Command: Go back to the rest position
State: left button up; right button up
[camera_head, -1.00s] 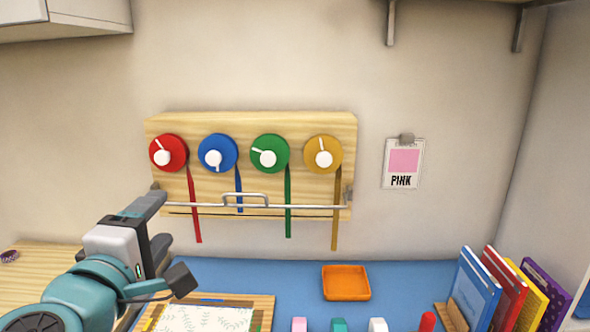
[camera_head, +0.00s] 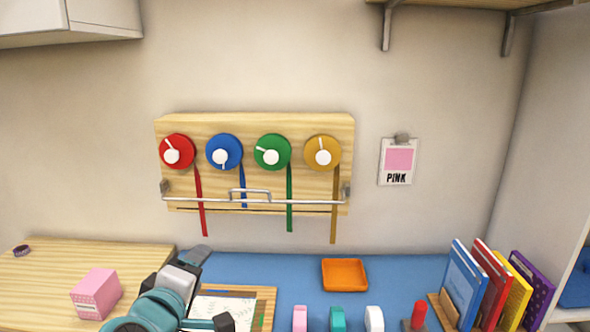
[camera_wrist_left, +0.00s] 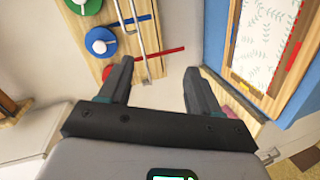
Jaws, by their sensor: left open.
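My left gripper (camera_head: 211,288) is in the lower left of the head view, over the left end of the blue mat and close to the patterned sheet (camera_head: 224,307) on its wooden board. In the left wrist view its two dark fingers (camera_wrist_left: 159,68) are spread with nothing between them. The sheet also shows at the upper right of that view (camera_wrist_left: 262,42). My right gripper is not in view.
A wall rack (camera_head: 225,118) holds red, blue, green and yellow ribbon spools. A pink box (camera_head: 97,293) stands on the wooden desk at left. An orange tray (camera_head: 344,274), a row of stamps and upright books (camera_head: 468,285) are on the blue mat (camera_head: 290,270).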

pick_arm(q)
jog(key=s+d+f+m+g+p, duration=0.1)
jog(key=s+f+m+g+p, duration=0.2)
jog(key=f, duration=1)
jog(key=s+d+f+m+g, duration=0.1)
jog(key=f+m+g, duration=0.25)
jog(key=f, duration=0.95)
jog(key=s+d+f+m+g+h+p, duration=0.1)
jog(key=s+f+g, duration=0.3)
jog(key=s+f, duration=0.4)
jog(key=s+d+f+m+g+h+p, duration=0.1)
jog(key=s+f+m+g, duration=0.3)
jog(key=s+f, duration=0.4)
jog(key=s+d+h, duration=0.1)
jog(key=s, duration=0.4)
jog(key=shift+f+p, duration=0.25)
jog(key=shift+p, duration=0.05)
jog(key=shift+w+r, duration=0.1)
